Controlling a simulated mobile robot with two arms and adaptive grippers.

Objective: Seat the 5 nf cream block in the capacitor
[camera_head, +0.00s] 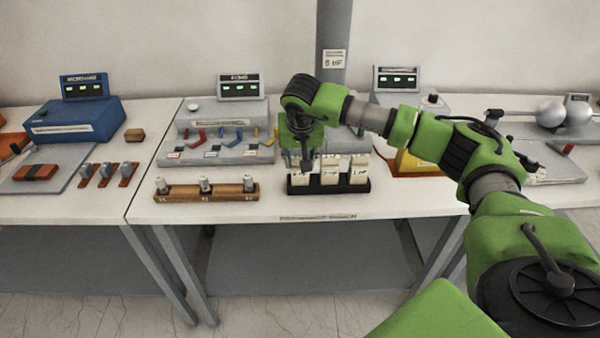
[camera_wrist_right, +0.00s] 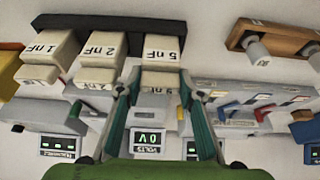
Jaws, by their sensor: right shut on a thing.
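The 5 nF cream block (camera_head: 300,182) stands at the left end of a black rack (camera_head: 330,190); it also shows in the right wrist view (camera_wrist_right: 162,48). My right gripper (camera_head: 303,163) comes down over it from above, with its two fingers (camera_wrist_right: 158,88) on either side, shut on it. The block appears to be still in the rack, level with its neighbours. The capacitor cannot be told for certain; a grey apparatus behind the rack (camera_head: 350,142) is partly hidden by my right arm. My left gripper is not in view.
The 2 nF block (camera_wrist_right: 104,45) and 1 nF block (camera_wrist_right: 52,48) stand close beside the 5 nF block. A wooden holder (camera_head: 207,190) with metal pieces lies to the left. A yellow device (camera_head: 418,163) is to the right. A grey unit with coloured levers (camera_head: 222,145) is behind.

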